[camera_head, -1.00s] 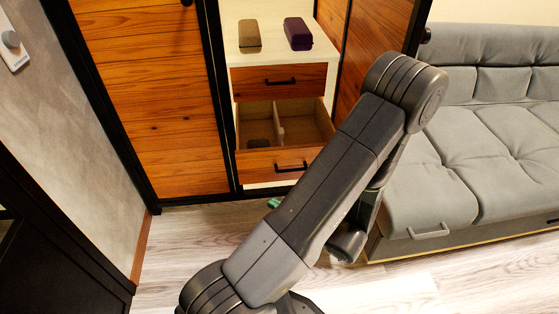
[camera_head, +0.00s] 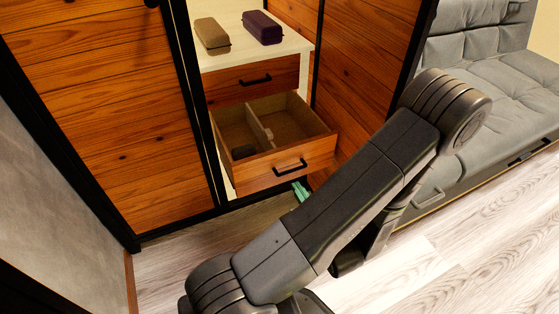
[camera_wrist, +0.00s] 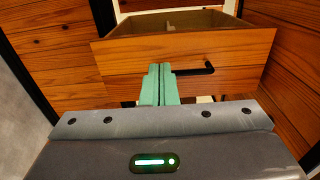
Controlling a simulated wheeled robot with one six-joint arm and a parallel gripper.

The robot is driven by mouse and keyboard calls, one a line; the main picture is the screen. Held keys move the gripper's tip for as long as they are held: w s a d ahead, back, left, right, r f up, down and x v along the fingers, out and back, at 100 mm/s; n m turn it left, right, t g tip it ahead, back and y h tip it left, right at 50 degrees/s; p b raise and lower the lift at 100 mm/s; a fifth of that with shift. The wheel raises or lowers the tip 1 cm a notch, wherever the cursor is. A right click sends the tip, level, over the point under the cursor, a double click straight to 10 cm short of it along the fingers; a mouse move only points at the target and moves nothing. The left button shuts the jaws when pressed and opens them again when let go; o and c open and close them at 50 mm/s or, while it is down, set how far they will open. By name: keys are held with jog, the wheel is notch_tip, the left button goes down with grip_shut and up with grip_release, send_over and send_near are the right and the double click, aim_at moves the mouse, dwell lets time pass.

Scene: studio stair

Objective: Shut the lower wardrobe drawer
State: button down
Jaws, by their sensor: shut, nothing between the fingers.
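The lower wardrobe drawer (camera_head: 280,168) stands open, pulled out from the wardrobe, with a wooden front and a black bar handle (camera_head: 290,168). Inside are a divider and a small dark item (camera_head: 243,152) in the left compartment. In the wrist view the drawer front (camera_wrist: 115,66) spans the upper middle, its handle (camera_wrist: 195,70) just right of my fingers. My gripper (camera_wrist: 160,70) has green fingers pressed together, empty, in front of the drawer front; I cannot tell whether they touch it. In the head view the green fingertips (camera_head: 300,190) show just below the handle, partly behind my arm.
The upper drawer (camera_head: 252,80) is shut. A brown case (camera_head: 212,36) and a purple case (camera_head: 263,27) lie on the white top above it. Wooden wardrobe panels stand on both sides. A grey sofa (camera_head: 490,80) is at right. The floor (camera_head: 420,285) in front is bare.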

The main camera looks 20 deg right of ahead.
aim_at(275, 154)
jog(key=w, duration=0.4)
jog(key=w+b, duration=0.1)
jog(key=w, duration=0.3)
jog(key=w+a+b, duration=0.1)
jog(key=w, duration=0.3)
jog(key=shift+w, duration=0.25)
